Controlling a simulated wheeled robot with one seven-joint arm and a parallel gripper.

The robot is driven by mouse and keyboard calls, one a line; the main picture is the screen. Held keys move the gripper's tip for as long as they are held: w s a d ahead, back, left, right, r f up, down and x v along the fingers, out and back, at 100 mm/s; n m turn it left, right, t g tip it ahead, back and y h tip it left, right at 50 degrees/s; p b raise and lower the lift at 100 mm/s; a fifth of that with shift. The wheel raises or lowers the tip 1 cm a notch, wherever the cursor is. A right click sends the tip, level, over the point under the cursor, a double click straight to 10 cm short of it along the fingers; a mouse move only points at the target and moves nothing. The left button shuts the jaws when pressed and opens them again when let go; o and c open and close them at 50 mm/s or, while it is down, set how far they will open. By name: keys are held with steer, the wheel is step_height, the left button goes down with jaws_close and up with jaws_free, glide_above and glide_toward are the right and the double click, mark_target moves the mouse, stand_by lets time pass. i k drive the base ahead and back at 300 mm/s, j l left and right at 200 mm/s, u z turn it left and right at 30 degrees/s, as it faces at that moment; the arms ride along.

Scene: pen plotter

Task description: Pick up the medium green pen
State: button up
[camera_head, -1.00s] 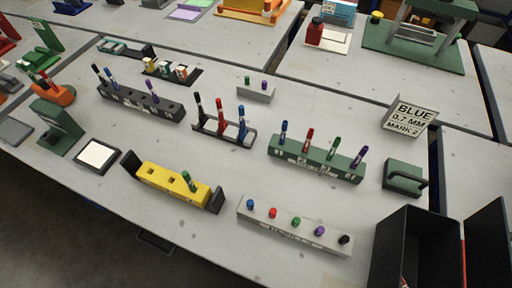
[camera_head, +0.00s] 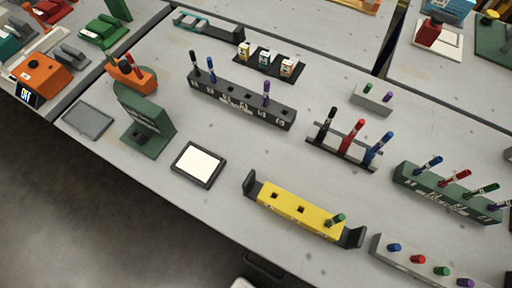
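Another green pen (camera_head: 482,190) stands in the green rack (camera_head: 425,190) at the right, between a red and a purple pen. A short green cap (camera_head: 441,271) shows in the pale block (camera_head: 384,255) at the lower right. I cannot tell from the size marks which one is the medium green pen. My gripper is not in view.
A dark rack (camera_head: 222,93) holds black, blue and purple pens. A stand (camera_head: 330,142) holds thick black, red and blue pens. A black-framed white pad (camera_head: 197,165) and a green device (camera_head: 150,125) lie left. The tabletop between them is clear. The table's front edge runs diagonally.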

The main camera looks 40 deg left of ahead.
mark_target(338, 219)
steer(key=u, duration=1.7)
steer(key=z, duration=1.25)
steer(key=k+j+u, duration=0.15)
steer(key=j, duration=0.65)
steer(key=j+u, duration=0.1)
steer(key=j, duration=0.7)
